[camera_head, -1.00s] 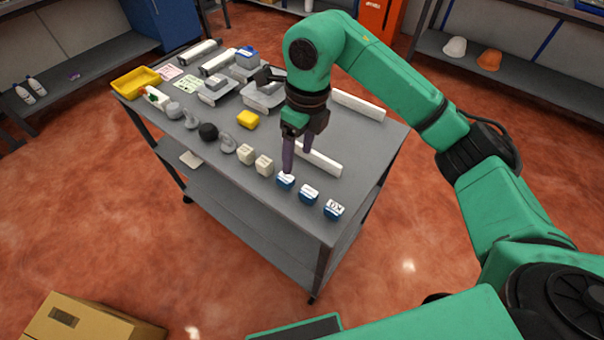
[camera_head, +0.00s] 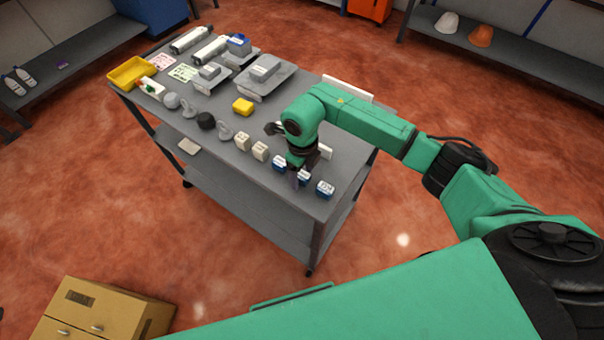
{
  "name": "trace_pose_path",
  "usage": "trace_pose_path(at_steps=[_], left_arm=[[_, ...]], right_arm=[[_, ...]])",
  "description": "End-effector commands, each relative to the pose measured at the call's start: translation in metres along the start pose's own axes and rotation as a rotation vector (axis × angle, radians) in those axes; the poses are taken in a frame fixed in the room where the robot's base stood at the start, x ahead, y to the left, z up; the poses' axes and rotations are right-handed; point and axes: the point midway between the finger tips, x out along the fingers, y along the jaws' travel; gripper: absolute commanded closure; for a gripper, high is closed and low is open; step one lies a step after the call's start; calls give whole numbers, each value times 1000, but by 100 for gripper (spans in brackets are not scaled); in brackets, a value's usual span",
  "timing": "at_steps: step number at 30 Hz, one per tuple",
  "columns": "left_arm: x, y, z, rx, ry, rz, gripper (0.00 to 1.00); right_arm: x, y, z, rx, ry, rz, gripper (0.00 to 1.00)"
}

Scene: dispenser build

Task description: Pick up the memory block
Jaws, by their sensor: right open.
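Three small blue blocks with white labelled tops stand in a row along the table's near edge: a left one (camera_head: 280,163), a middle one (camera_head: 304,178) and a right one (camera_head: 325,188). The labels are too small to read, so I cannot tell which is the memory block. My right gripper (camera_head: 298,180) is open and points down at the middle block, low over the table. One finger shows beside that block, and the wrist hides the rest. I cannot tell whether the finger touches it. My left gripper is not in view.
The grey table (camera_head: 222,185) also bears two cream blocks (camera_head: 260,151), a black ball (camera_head: 206,120), a yellow block (camera_head: 243,106), a yellow tray (camera_head: 131,72) and grey fixtures (camera_head: 264,72). White bars lie partly behind my arm.

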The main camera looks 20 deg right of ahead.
Motion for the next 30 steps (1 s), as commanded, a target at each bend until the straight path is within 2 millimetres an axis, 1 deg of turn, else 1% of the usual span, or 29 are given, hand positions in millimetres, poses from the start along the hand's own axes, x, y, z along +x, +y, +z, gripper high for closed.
trace_pose_path(at_steps=[1,2,3,5,6,7,17,20,22,26,29,30], left_arm=[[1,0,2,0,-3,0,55],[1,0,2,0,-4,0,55],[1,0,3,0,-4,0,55],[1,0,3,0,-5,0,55],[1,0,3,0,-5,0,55],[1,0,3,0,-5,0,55],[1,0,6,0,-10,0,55],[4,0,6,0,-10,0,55],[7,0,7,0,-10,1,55],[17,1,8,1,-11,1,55],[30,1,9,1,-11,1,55],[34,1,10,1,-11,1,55]], right_arm=[[0,0,0,0,0,0,28],[0,0,0,0,0,0,35],[0,0,0,0,0,0,50],[0,0,0,0,0,0,73],[0,0,0,0,0,0,89],[0,0,0,0,0,0,100],[-2,0,0,0,-1,0,100],[-8,-1,1,0,-3,-1,100],[-16,-1,2,-1,-4,0,100],[-45,-1,2,-1,-8,-4,100],[-81,-1,2,-2,-10,-6,100],[-97,-1,2,-2,-10,-6,100]])
